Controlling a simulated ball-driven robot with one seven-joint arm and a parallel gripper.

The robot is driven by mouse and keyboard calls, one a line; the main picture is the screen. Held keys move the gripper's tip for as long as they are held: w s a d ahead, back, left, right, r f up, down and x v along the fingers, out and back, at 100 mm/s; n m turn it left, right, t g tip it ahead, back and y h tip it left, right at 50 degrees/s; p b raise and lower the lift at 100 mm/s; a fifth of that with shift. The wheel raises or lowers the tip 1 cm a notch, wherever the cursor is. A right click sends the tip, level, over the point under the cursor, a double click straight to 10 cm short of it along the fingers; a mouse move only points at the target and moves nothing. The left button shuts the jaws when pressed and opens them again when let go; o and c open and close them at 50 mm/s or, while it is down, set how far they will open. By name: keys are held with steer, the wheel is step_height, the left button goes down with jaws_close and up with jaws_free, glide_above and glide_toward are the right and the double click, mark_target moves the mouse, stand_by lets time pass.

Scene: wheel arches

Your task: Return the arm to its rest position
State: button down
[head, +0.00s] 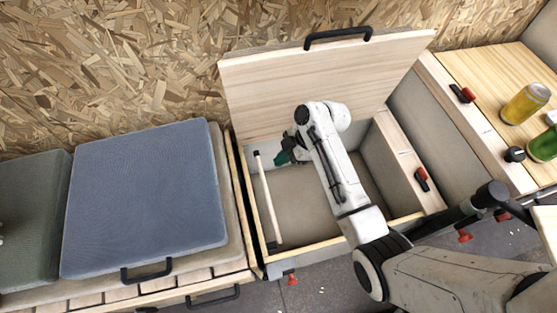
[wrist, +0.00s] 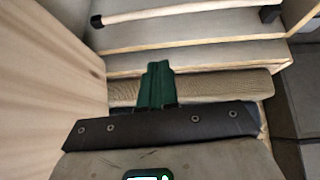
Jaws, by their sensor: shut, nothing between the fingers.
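My arm reaches from the lower right over an open storage box in the head view. My gripper (head: 285,157) is at the arm's far end, over the left part of the box near the raised lid. In the wrist view, my gripper (wrist: 158,72) shows as dark green fingers close together, with nothing between them. The box's wooden lid (head: 270,85) stands open behind the arm. A pale stick with dark ends (head: 266,200) lies along the left side of the box, left of my gripper; it also shows at the top of the wrist view (wrist: 180,9).
A blue-grey cushion (head: 145,200) lies left of the box. On the right, a wooden counter (head: 490,75) holds a yellow can (head: 525,104) and a green can (head: 543,146). The chipboard wall (head: 150,60) runs behind. The raised lid stands close to my gripper.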

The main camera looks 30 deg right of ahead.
stand_by(0.5)
steer(key=s+d+r+m+g+h, duration=0.1)
steer(key=s+r+m+h, duration=0.15)
steer(key=s+m, duration=0.75)
steer(key=s+d+r+m+g+h, duration=0.15)
steer(key=s+m+h, duration=0.25)
steer(key=s, duration=1.3)
step_height(320, 180, up, 15)
steer(key=m+p, duration=0.1)
steer(key=p, duration=1.3)
steer(key=shift+d+r+t, duration=0.15)
steer(key=shift+t, duration=0.2)
steer(key=shift+s, duration=0.1)
